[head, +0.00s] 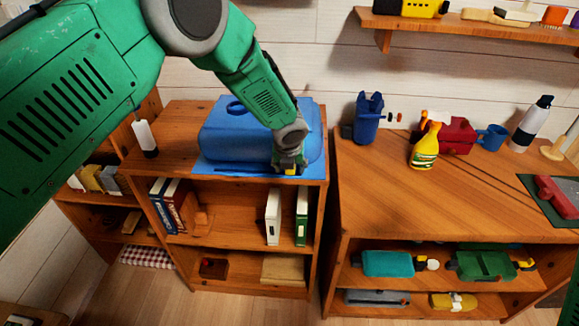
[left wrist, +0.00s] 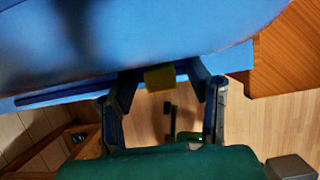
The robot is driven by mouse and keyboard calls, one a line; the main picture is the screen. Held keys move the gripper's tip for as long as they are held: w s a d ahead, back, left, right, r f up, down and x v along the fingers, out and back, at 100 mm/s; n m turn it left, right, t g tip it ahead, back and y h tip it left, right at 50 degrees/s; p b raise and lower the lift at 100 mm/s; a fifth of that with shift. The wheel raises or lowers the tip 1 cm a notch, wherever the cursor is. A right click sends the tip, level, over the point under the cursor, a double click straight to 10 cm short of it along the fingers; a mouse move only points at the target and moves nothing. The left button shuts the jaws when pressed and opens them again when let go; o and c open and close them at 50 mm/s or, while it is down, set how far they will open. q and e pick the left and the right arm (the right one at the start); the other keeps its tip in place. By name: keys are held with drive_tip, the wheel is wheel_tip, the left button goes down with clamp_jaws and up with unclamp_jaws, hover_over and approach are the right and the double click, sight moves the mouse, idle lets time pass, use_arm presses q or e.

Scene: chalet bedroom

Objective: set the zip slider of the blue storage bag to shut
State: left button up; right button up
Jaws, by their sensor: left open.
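The blue storage bag (head: 225,130) lies on top of the small wooden shelf unit, with a flat blue strip along its front edge. A yellow zip slider (head: 291,171) sits near the right end of that strip, and a dark zip line (head: 240,170) runs left from it. My left gripper (head: 289,166) is over the slider, pointing down at the strip. In the left wrist view the yellow slider (left wrist: 160,77) lies between the two open fingers (left wrist: 165,80), with a visible gap to the right finger. The bag (left wrist: 130,35) fills the top there. My right gripper is not in view.
The shelf unit's top (head: 175,125) is bare left of the bag, except for a white bottle-like thing (head: 145,138). A wider cabinet (head: 440,185) on the right holds a blue container (head: 367,118), a yellow spray bottle (head: 424,150) and other items.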

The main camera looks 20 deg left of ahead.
use_arm(q)
drive_tip(key=shift+s+d+r, duration=0.1)
drive_tip(key=shift+d+r, duration=0.05)
drive_tip(key=shift+r, duration=0.25)
drive_tip(key=a+v, duration=0.1)
drive_tip(key=v, duration=1)
drive_tip(key=shift+d, duration=0.25)
drive_tip(key=shift+s, duration=0.1)
